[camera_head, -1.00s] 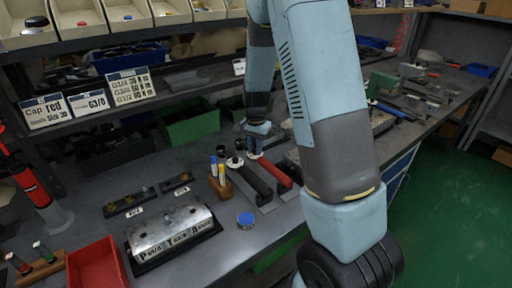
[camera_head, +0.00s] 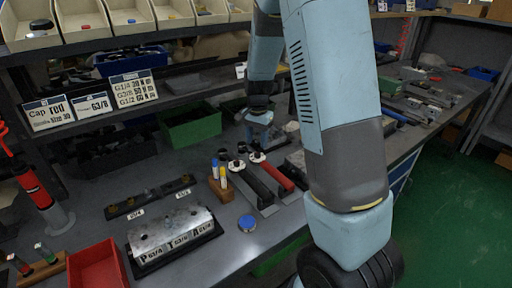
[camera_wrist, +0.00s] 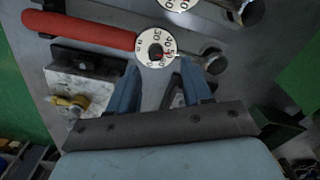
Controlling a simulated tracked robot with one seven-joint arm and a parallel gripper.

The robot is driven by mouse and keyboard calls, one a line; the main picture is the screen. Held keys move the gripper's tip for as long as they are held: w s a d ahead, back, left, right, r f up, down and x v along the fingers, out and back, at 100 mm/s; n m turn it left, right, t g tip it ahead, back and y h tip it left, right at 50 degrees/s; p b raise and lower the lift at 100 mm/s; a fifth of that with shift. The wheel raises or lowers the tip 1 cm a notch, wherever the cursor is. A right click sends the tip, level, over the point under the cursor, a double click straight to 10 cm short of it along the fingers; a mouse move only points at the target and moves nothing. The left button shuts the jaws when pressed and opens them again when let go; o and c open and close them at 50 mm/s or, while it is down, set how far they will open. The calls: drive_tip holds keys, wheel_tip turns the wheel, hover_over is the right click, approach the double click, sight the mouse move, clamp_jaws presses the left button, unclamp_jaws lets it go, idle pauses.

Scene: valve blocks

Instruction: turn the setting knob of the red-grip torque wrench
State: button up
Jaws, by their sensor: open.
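The red-grip torque wrench (camera_head: 284,172) lies on the bench, with its white numbered dial and dark setting knob (camera_head: 257,157) at the far end. In the wrist view its red grip (camera_wrist: 95,30) runs left from the dial, and the dark-centred knob (camera_wrist: 156,51) shows uncovered. My gripper (camera_wrist: 160,67) is open and empty. Its blue fingertips lie just below the dial in that view, one on either side of the knob's line, apart from it. In the head view my gripper (camera_head: 262,138) hangs just above and beyond the knob end.
A black-grip wrench (camera_head: 258,185) lies beside it on the left. Its dial (camera_wrist: 180,3) is cut off at the wrist view's top edge. A wooden holder with capped tubes (camera_head: 220,188), a blue cap (camera_head: 247,223) and a metal valve block (camera_head: 172,236) stand nearby.

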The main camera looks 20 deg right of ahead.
sight(257, 154)
drive_tip(key=shift+r, duration=1.45)
drive_tip(key=shift+r, duration=0.1)
drive_tip(key=s+r+n+t, duration=0.3)
drive_tip(key=s+r+n, duration=0.2)
drive_tip(key=s+r, duration=0.9)
drive_tip(key=s+r+n+t, duration=0.2)
drive_tip(key=s+r+n, duration=0.2)
drive_tip(key=s, duration=1)
wheel_tip(257, 154, up, 2)
drive_tip(key=shift+s+a+r, duration=0.15)
drive_tip(key=shift+a+r, duration=0.05)
drive_tip(key=shift+a, duration=0.1)
